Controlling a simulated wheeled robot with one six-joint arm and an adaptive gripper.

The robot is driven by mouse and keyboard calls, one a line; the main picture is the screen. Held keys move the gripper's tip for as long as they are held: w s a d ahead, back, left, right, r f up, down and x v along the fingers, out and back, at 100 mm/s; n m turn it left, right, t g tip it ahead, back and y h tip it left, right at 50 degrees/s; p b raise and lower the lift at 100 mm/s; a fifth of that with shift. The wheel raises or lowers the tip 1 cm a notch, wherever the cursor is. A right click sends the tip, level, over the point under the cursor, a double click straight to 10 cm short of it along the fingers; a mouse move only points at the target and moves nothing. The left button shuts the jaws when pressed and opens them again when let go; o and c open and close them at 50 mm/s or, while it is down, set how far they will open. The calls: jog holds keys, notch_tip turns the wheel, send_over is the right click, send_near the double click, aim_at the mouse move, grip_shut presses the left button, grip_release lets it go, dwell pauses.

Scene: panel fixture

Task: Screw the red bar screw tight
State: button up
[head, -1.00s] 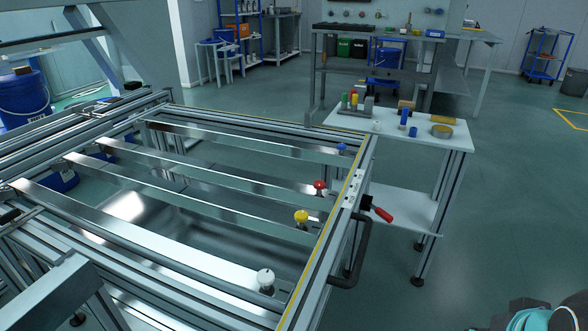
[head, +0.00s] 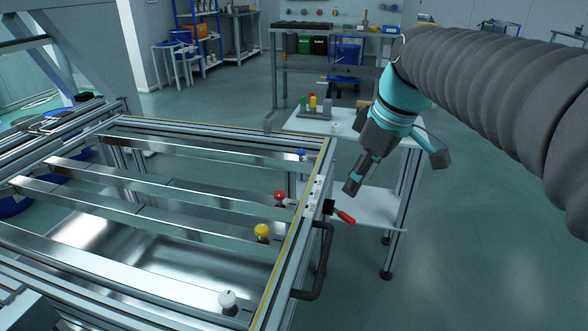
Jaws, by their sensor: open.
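The red bar screw (head: 280,197) is a red round knob at the right end of one metal bar of the panel fixture (head: 185,130). It stands between the blue screw (head: 300,154) and the yellow screw (head: 262,232). My gripper (head: 352,188) is open and empty. In the picture it is to the right of the red screw, beyond the fixture's right rail and above the red-handled clamp. It touches no screw. The thread under the red knob is too small to make out.
A white screw (head: 228,300) is at the nearest bar. A red-handled clamp (head: 345,217) and a dark bent handle (head: 322,262) stick out from the fixture's right side. A small white table (head: 300,124) with parts stands behind. The floor at the right is free.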

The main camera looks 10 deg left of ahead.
jog(key=w+a+r+n+g+y+p, duration=0.1)
jog(key=w+a+r+n+g+p, duration=0.15)
jog(key=w+a+n, duration=0.8)
jog(key=b, duration=0.2)
send_near(281, 193)
jog(key=shift+m+g, duration=0.25)
jog(key=shift+g, duration=0.2)
jog(key=x, duration=0.8)
jog(key=shift+w+f, duration=0.1)
jog(key=shift+w, duration=0.3)
grip_shut()
